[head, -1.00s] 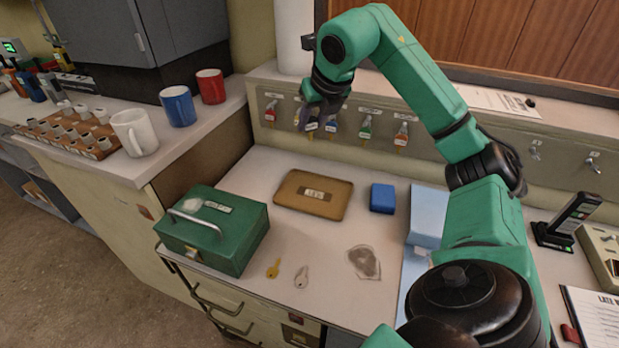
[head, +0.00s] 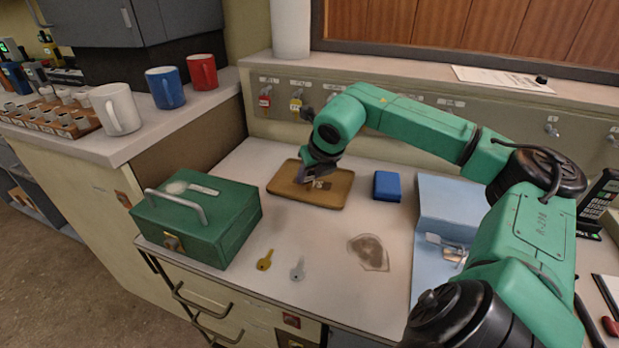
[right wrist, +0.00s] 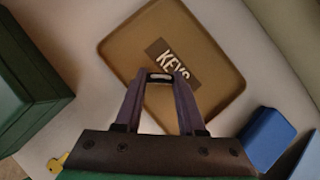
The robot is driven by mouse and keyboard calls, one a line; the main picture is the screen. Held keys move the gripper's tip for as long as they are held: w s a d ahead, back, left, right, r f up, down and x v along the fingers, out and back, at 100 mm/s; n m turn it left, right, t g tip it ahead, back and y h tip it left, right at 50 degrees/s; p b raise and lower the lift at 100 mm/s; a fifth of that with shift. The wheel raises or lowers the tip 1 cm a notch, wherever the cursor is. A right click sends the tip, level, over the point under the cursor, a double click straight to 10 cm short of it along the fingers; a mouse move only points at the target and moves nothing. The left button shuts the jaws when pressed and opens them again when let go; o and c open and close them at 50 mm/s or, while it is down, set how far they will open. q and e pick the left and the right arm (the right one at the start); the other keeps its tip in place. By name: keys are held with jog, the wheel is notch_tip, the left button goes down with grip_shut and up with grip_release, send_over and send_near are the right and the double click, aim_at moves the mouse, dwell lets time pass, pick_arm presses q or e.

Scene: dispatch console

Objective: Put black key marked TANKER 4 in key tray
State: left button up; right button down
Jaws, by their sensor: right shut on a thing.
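The key tray (head: 283,182) is a shallow brown tray with a KEYS label, lying flat on the desk; it fills the top of the right wrist view (right wrist: 215,75). My right gripper (head: 310,178) is over the tray, pointing down. In the right wrist view its fingers are shut on a small dark-edged thing with a pale face, the black key (right wrist: 160,77). Its marking cannot be read, and most of it is hidden by the fingers. Whether it touches the tray is unclear. My left gripper is not in view.
A green cash box (head: 205,222) stands left of the tray, a blue box (head: 387,186) right. A brass key (head: 265,260) and a grey key (head: 297,269) lie in front. Red-tagged (head: 265,98) and yellow-tagged (head: 296,103) keys hang behind; my arm hides other hooks.

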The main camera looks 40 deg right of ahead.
jog(key=c, duration=0.5)
grip_release()
